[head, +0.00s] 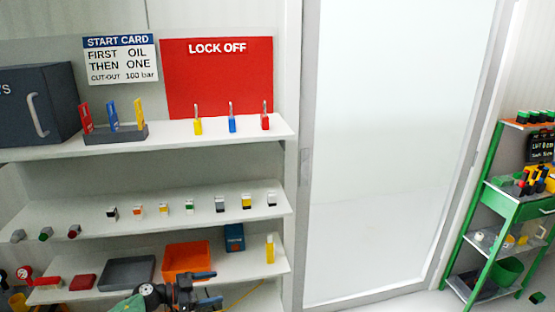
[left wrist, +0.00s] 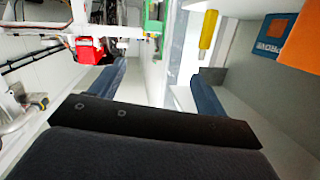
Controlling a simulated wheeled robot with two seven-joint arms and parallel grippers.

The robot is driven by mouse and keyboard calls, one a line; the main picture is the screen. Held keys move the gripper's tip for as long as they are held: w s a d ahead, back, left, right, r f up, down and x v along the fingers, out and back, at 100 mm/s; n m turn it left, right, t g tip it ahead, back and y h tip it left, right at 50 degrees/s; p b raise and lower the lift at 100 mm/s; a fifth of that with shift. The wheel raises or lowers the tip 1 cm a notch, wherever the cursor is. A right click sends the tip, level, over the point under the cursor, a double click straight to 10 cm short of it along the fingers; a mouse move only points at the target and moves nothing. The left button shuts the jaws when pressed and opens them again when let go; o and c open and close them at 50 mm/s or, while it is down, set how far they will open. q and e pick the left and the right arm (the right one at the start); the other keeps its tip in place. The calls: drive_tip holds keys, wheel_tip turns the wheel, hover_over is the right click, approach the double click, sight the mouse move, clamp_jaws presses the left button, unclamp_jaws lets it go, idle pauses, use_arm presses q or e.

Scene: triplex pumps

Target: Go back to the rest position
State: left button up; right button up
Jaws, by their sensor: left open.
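My left gripper (head: 208,289) is low in front of the bottom shelf, at the orange bin's lower right. Its two blue-grey fingers stand apart with nothing between them. The left wrist view shows the same open fingers (left wrist: 162,70) with pale floor or wall between them. My right gripper is in neither view.
Shelves (head: 215,135) at left hold padlocks, small blocks, a grey tray (head: 127,272), an orange bin (head: 187,258), a blue box (head: 234,238) and a yellow tool (head: 269,248). A pale door panel (head: 395,140) fills the middle. A green-framed rack (head: 482,228) stands at right.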

use_arm(q)
drive_tip(key=s+d+r+n+t+y, duration=0.1)
drive_tip(key=d+r+n+t, duration=0.25)
drive_tip(key=t, duration=0.35)
drive_tip(key=s+a+f+n+g+y, duration=0.1)
drive_tip(key=s+a+f+n+y, duration=0.15)
drive_tip(key=s+n+y, duration=0.45)
drive_tip(key=s+a+f+n+g+y, duration=0.15)
drive_tip(key=s+f+n+y, duration=0.25)
drive_tip(key=s+y, duration=0.5)
drive_tip(key=s+d+f+m+g+h, duration=0.1)
drive_tip(key=s+g, duration=0.3)
drive_tip(key=s, duration=0.7)
drive_tip(key=s+d+f+m+g+h, duration=0.15)
drive_tip(key=s+g, duration=0.25)
drive_tip(key=s, duration=0.6)
drive_tip(key=s+d+f+g, duration=0.1)
drive_tip(key=s+f, duration=0.1)
drive_tip(key=f, duration=1.8)
drive_tip(key=s+d+f, duration=0.2)
drive_tip(key=s+f, duration=0.1)
drive_tip(key=f, duration=1.7)
drive_tip(key=shift+s+n+g, duration=0.2)
drive_tip(key=shift+n+g, duration=0.1)
drive_tip(key=shift+g, duration=0.05)
drive_tip(key=shift+w+h, duration=0.1)
drive_tip(key=shift+h, duration=0.15)
